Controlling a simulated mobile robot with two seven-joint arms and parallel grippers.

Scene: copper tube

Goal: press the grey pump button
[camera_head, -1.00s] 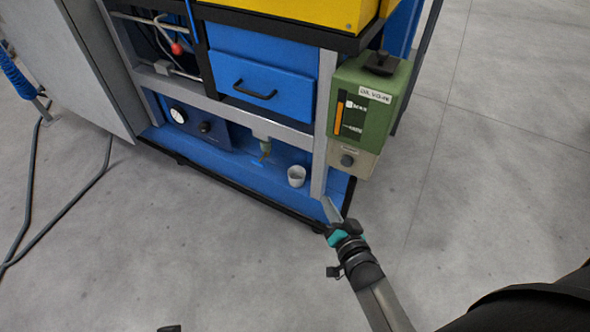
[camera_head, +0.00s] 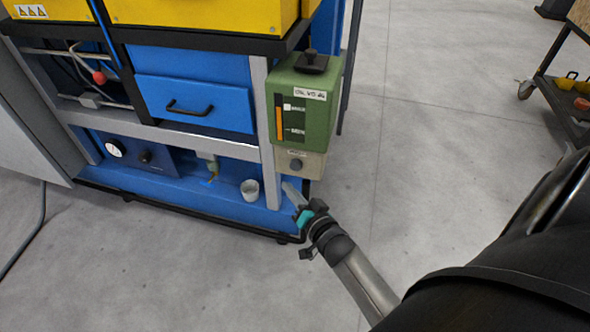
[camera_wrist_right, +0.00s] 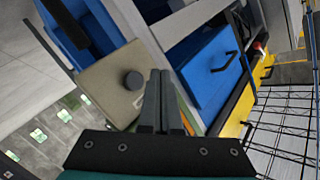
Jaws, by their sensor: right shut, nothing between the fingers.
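The grey pump button (camera_head: 296,164) is a small round knob on the beige lower face of the green oil pump unit (camera_head: 318,105), fixed to the right post of the machine. It also shows in the right wrist view as a dark grey knob (camera_wrist_right: 133,80) on a beige panel (camera_wrist_right: 112,88). My right gripper (camera_head: 290,188) is shut and empty, just below the button in the head view. In the right wrist view its fingertips (camera_wrist_right: 160,75) are right beside the button; I cannot tell whether they touch the panel. My left gripper is not in view.
A cart (camera_head: 570,95) stands at the far right. Open floor (camera_head: 430,100) lies right of the pump unit.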

